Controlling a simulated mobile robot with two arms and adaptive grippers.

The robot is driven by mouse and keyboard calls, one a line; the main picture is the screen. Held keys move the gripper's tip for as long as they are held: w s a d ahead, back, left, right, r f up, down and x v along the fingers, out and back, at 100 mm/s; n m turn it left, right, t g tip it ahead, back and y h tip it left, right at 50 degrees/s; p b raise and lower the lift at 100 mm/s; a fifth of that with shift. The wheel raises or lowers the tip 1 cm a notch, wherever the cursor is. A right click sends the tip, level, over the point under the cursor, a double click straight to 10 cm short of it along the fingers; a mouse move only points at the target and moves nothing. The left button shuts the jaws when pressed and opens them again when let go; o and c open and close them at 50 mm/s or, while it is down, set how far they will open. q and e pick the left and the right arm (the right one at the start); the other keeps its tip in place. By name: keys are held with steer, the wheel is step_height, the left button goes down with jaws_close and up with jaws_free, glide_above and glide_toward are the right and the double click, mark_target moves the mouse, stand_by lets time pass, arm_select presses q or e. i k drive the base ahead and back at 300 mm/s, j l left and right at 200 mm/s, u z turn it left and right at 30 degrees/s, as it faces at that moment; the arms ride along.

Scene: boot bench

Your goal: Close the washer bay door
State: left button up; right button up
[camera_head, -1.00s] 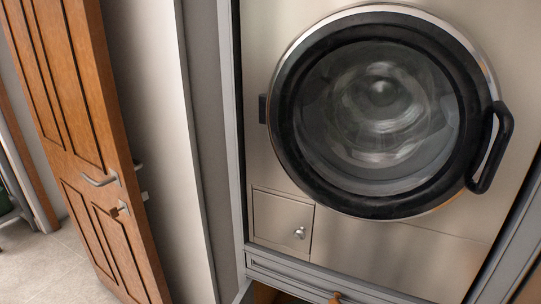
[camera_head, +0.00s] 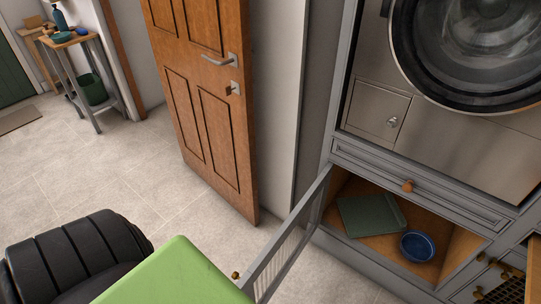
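A grey-framed cabinet door (camera_head: 290,240) with a ribbed or mesh panel stands open below the washer. It is hinged on the left side of the low bay and swings out toward me. A small brass-coloured knob (camera_head: 235,275) shows near its free edge. The low bay (camera_head: 350,190) has a wooden inside and is open to view. The washer (camera_head: 465,50) above it has a round glass door with a dark rim, which appears shut; its top and right are cut off. Neither of my grippers is in view.
A green flat item (camera_head: 370,216) and a blue bowl (camera_head: 417,246) lie in the bay. A drawer front with a wooden knob (camera_head: 408,186) is above it. A wooden room door (camera_head: 205,110) stands left. Tiled floor (camera_head: 100,175) is clear between; a side table (camera_head: 75,40) stands far left.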

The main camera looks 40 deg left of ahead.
mark_target(320, 187)
steer(key=k+j+z, duration=0.1)
steer(key=k+j, duration=0.15)
steer(key=j, duration=0.2)
steer(key=k+j+z, duration=0.1)
steer(key=k+j, duration=0.15)
steer(key=j, duration=0.15)
steer(key=k+j, duration=0.25)
steer(key=i+j, duration=0.15)
steer(key=j, duration=0.3)
steer(key=i+j+z, duration=0.15)
steer(key=j, duration=0.25)
steer(key=i+j, duration=0.1)
steer(key=j, duration=0.35)
steer(key=z, duration=0.05)
